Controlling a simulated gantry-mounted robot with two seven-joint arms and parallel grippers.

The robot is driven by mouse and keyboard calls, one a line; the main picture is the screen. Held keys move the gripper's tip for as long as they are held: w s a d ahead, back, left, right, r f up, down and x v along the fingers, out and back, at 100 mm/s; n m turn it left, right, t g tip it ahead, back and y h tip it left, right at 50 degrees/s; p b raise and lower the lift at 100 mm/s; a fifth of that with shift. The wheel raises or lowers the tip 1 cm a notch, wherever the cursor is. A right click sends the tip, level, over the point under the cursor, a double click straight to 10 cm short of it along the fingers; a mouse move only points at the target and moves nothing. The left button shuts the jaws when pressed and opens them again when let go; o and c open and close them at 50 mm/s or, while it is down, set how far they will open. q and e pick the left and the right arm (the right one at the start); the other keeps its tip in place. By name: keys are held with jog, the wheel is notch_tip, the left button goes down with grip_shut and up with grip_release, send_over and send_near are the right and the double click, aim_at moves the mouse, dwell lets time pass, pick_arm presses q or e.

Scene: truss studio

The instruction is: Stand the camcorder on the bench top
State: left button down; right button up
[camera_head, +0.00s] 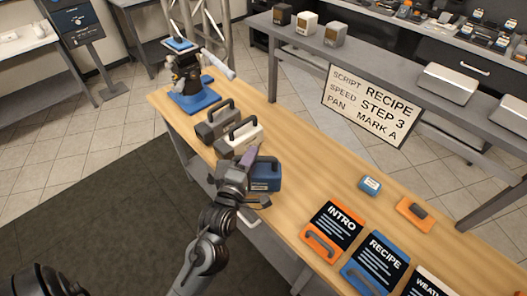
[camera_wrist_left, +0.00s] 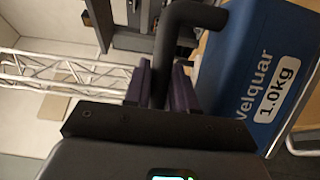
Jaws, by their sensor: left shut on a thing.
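The blue boxy camcorder (camera_head: 265,178) has a dark top handle and is at the front edge of the wooden bench top (camera_head: 320,190). My left gripper (camera_head: 249,160) is shut on its handle from the front. In the left wrist view the purple fingers (camera_wrist_left: 161,88) close on the dark handle (camera_wrist_left: 192,16). The camcorder's blue side (camera_wrist_left: 262,80) there reads "velquar 1.0kg". I cannot tell whether its base touches the bench. My arm hides part of it. My right gripper is not in view.
A white handled unit (camera_head: 242,138) and a dark grey one (camera_head: 212,124) stand just behind. A device on a blue base (camera_head: 190,98) is at the far end. Blue (camera_head: 370,185) and orange (camera_head: 414,212) items and the INTRO card (camera_head: 335,226) lie right. The bench middle is clear.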

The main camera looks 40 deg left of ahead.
pick_arm(q)
jog(key=w+a+f+b, duration=0.2)
jog(key=w+a+f, duration=0.2)
jog(key=w, duration=0.7)
notch_tip(320, 180, down, 2)
jog(key=shift+w+f, duration=0.2)
jog(key=shift+f, duration=0.05)
jog(key=shift+f+b, duration=0.1)
jog(key=shift+b, duration=0.2)
jog(key=c, duration=1.4)
grip_release()
jog(key=shift+f, duration=0.3)
jog(key=o, duration=0.5)
jog(key=shift+r, duration=0.1)
jog(key=shift+r, duration=0.1)
